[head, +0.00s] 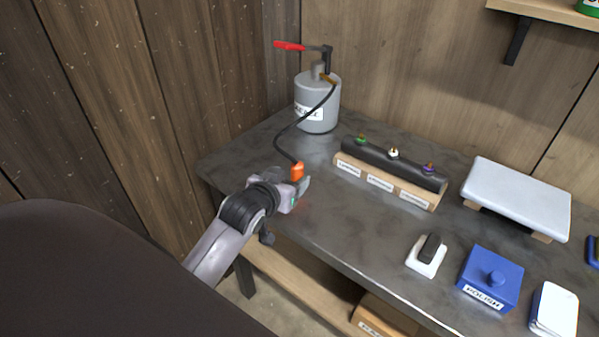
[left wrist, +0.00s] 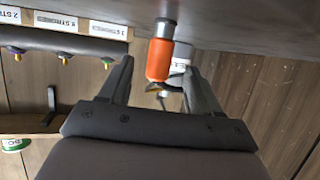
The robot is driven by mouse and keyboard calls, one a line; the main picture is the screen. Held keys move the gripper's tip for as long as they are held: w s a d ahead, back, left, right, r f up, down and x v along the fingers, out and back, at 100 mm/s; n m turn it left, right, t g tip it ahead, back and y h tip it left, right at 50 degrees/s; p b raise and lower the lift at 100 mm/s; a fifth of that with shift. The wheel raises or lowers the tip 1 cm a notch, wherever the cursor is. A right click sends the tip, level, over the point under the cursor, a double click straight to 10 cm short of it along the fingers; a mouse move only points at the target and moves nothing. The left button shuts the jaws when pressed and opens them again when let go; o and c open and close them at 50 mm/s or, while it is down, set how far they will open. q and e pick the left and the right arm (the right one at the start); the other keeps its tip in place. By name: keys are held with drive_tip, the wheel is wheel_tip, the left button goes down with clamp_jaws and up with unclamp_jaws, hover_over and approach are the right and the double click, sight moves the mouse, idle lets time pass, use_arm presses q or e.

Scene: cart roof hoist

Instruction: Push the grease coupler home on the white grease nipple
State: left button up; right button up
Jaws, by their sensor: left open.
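The orange grease coupler (head: 297,171) is at the end of a black hose, near the bench's left front edge. In the left wrist view the coupler (left wrist: 158,60) has a silver end and lies between my finger pads, with gaps at its sides. My left gripper (head: 300,188) is open around it and not closed on it. The white grease nipple (head: 393,153) is the middle one of three on a black bar (head: 370,158), well to the right of the gripper. The bar also shows in the left wrist view (left wrist: 45,40). My right gripper is not in view.
A grey grease pump (head: 318,95) with a red handle stands at the back; the hose (head: 282,135) runs from it. Green (head: 361,139) and purple (head: 429,168) nipples flank the white one. A white block (head: 425,262) and blue box (head: 490,277) sit at right.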

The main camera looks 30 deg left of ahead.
sight(295, 175)
use_arm(q)
drive_tip(key=shift+x, duration=2.8)
drive_tip(key=c, duration=1.1)
